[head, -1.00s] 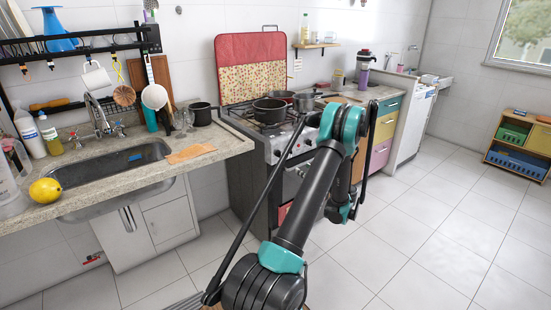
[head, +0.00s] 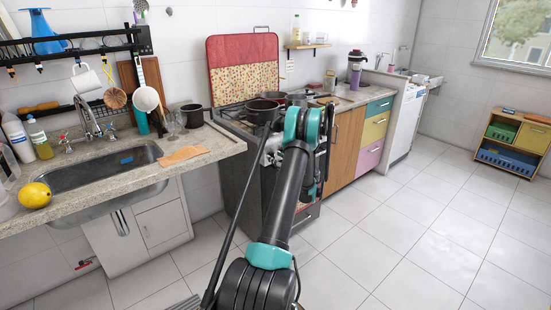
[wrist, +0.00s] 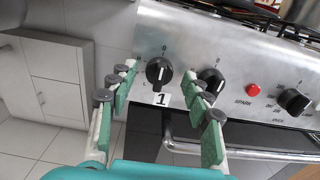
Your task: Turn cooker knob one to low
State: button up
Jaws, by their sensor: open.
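Cooker knob one (wrist: 159,72) is a black round knob with a white pointer line, on the steel front panel of the cooker (wrist: 225,55). My gripper (wrist: 160,88) is open and empty in the wrist view. Its teal-and-grey fingers stand either side of knob one in the picture, and no contact shows. The knob's pointer looks close to upright, near the 0 mark.
A second knob (wrist: 211,80) sits close by the right finger, with a red spark button (wrist: 253,90) and another knob (wrist: 293,101) farther right. The oven handle (wrist: 240,152) runs below. Pots (head: 262,111) stand on the hob.

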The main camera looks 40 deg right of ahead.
jog(key=shift+w, duration=0.3)
jog(key=shift+c, duration=0.6)
jog(key=c, duration=1)
